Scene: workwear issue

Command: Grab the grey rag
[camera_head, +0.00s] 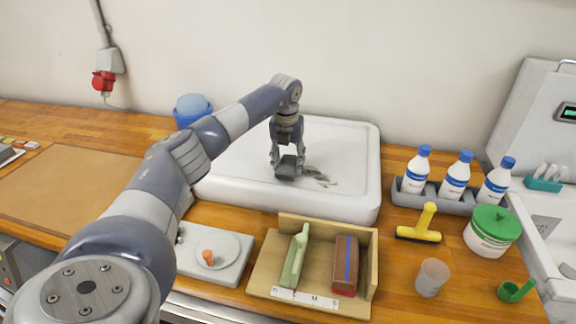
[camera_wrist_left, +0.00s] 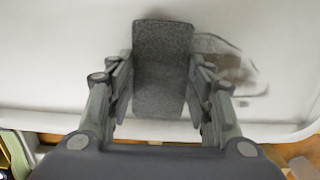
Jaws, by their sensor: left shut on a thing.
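The grey rag (camera_head: 288,168) is a small dark grey speckled block of cloth over the white basin (camera_head: 235,185). My left gripper (camera_head: 287,160) points down and is shut on the rag. In the left wrist view the rag (camera_wrist_left: 162,70) sits between the two fingers of the gripper (camera_wrist_left: 160,95), with its far end sticking out past them. A grey-brown smear (camera_head: 320,177) marks the white surface just right of the rag. I cannot tell whether the rag touches the surface. My right gripper is not in view.
A wooden tray (camera_head: 262,275) with a green-handled tool and a brown block stands in front of the basin. A blue container (camera_head: 191,113) stands behind.

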